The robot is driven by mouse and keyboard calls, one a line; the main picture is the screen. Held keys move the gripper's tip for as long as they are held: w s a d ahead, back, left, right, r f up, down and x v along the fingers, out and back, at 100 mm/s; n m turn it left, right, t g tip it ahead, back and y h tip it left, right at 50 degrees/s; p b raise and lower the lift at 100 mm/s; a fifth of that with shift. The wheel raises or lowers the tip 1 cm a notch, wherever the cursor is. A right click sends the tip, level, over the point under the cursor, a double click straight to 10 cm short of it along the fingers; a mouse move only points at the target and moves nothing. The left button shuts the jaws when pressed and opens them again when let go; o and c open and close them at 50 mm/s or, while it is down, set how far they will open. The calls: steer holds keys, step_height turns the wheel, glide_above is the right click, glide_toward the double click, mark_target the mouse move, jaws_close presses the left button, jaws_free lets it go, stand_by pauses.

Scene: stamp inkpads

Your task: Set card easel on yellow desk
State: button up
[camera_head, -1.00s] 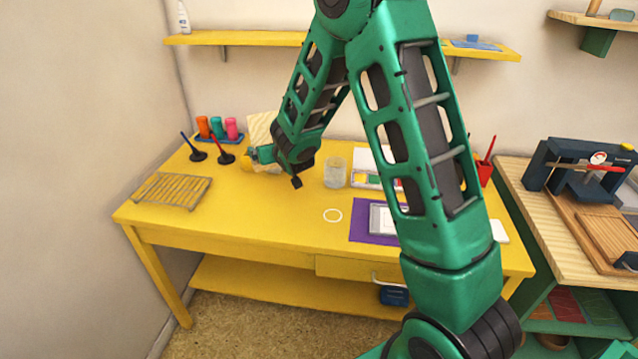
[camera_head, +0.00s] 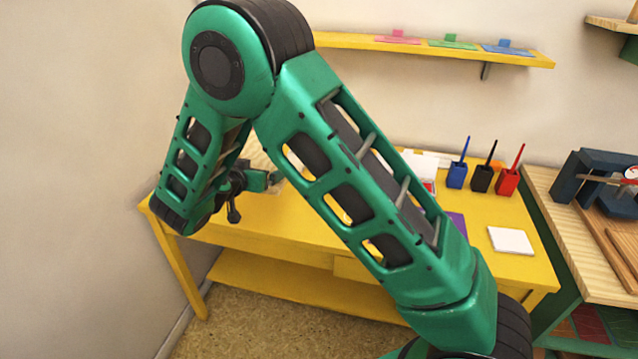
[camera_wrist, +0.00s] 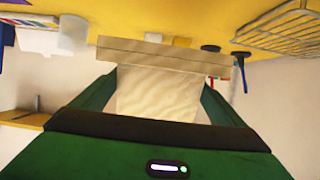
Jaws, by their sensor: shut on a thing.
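The card easel is a pale wooden board with a ledge across it; it fills the middle of the wrist view (camera_wrist: 157,88). In the head view only a pale part of it (camera_head: 256,157) shows behind my arm. My gripper (camera_head: 274,181) is shut on the easel, with a green finger at each side of the board in the wrist view (camera_wrist: 160,95). The yellow desk (camera_head: 262,212) is below, and my arm covers much of it. I cannot tell whether the easel touches the desk top.
A wire-like rack (camera_wrist: 278,30) and a dark-based stamp (camera_wrist: 240,68) are on the desk near the easel. A pale jar (camera_wrist: 73,33) stands on the other side. Blue, black and red pots (camera_head: 482,178) and a white pad (camera_head: 511,240) are at the desk's right.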

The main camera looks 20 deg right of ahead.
steer(key=w+d+f, duration=0.1)
steer(key=d+f, duration=0.1)
steer(key=d, duration=0.1)
steer(key=w+d+f, duration=0.2)
steer(key=d, duration=0.1)
steer(key=w+d+f, duration=0.1)
steer(key=d+f, duration=0.1)
steer(key=d, duration=0.1)
steer(key=shift+w+d+f, duration=0.15)
steer(key=shift+d+f, duration=0.05)
steer(key=shift+d, duration=0.1)
steer(key=shift+f, duration=2)
steer(key=o, duration=0.8)
steer(key=v, duration=1.2)
steer(key=shift+r, duration=0.1)
